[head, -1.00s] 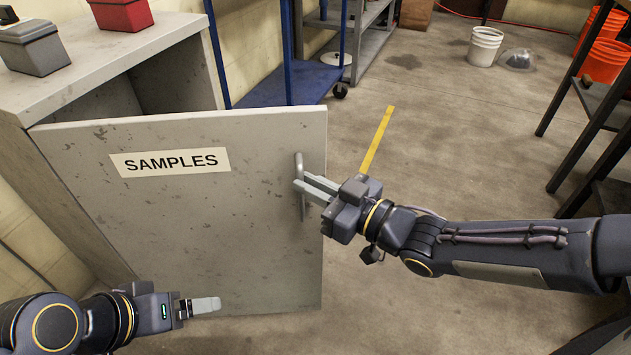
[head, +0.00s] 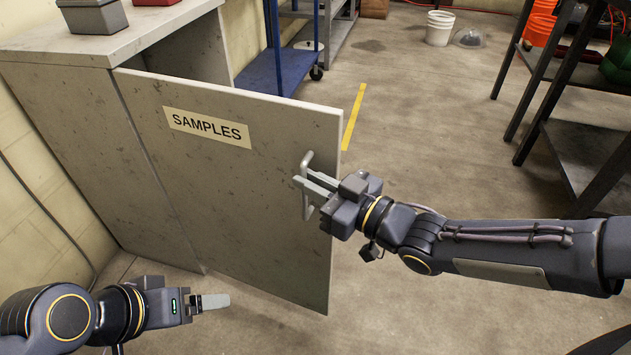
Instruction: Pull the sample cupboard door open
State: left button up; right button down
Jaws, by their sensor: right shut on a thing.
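The sample cupboard (head: 60,110) is a worn grey cabinet at the left. Its grey door (head: 230,190), with a SAMPLES label (head: 207,127), stands part way open, and a dark gap shows behind its top edge. The door's handle (head: 308,160) is a metal bar near its free edge. My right gripper (head: 312,188) is shut on the handle, reaching in from the right. My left gripper (head: 215,301) is low at the left, in front of the door's lower part and apart from the handle. Its fingers show edge-on, so their opening cannot be told.
Grey and red boxes (head: 95,16) sit on the cupboard top. A blue cart (head: 285,75) stands behind the door. A dark bench (head: 590,140) is at the right. A white bucket (head: 439,28) is far back. The floor between is clear.

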jog(key=shift+s+a+r, duration=0.1)
jog(key=shift+s+a, duration=0.1)
jog(key=shift+a, duration=0.05)
jog(key=c, duration=1.5)
grip_release()
jog(key=shift+w+a, duration=0.1)
jog(key=shift+p+v, duration=1.45)
jog(key=shift+v, duration=2.5)
jog(key=shift+w, duration=0.1)
